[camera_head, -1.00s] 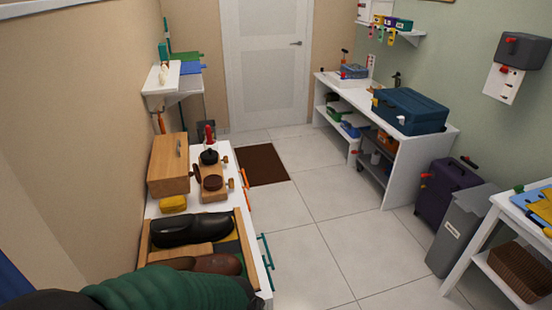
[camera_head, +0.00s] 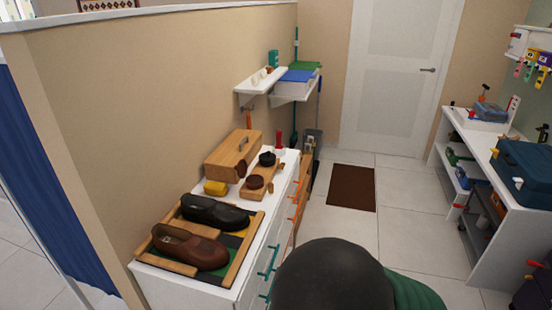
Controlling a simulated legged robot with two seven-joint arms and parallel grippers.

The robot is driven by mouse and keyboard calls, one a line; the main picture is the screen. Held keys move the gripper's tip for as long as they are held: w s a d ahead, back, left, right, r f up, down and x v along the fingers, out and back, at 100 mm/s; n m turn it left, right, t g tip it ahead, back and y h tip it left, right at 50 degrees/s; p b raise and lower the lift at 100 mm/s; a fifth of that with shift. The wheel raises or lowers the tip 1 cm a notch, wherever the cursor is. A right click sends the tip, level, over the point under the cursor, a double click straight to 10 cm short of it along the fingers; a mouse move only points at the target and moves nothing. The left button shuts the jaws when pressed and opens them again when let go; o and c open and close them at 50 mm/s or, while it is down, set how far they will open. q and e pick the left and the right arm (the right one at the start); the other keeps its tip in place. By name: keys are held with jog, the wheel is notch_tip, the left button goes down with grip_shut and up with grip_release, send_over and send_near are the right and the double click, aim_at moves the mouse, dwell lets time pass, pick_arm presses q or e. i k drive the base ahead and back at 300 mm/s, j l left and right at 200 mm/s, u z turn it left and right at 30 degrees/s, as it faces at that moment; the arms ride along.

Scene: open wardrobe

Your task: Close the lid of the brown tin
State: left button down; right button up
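A small round brown tin (camera_head: 255,182) sits on a wooden board (camera_head: 248,193) on top of the white drawer cabinet. It is small in the view, and I cannot tell how its lid sits. A darker round piece (camera_head: 267,159) is just behind it on the same board. Neither of my grippers shows. A dark rounded part of my own body with a green part beside it fills the bottom middle and hides the floor there.
A wall shelf (camera_head: 260,82) hangs behind. Floor right of the cabinet is clear around a brown mat (camera_head: 351,187).

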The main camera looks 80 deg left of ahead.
aim_at(242, 168)
jog(key=i+u, duration=0.5)
jog(key=i+l+u, duration=0.1)
jog(key=i+u, duration=0.2)
jog(key=u, duration=0.2)
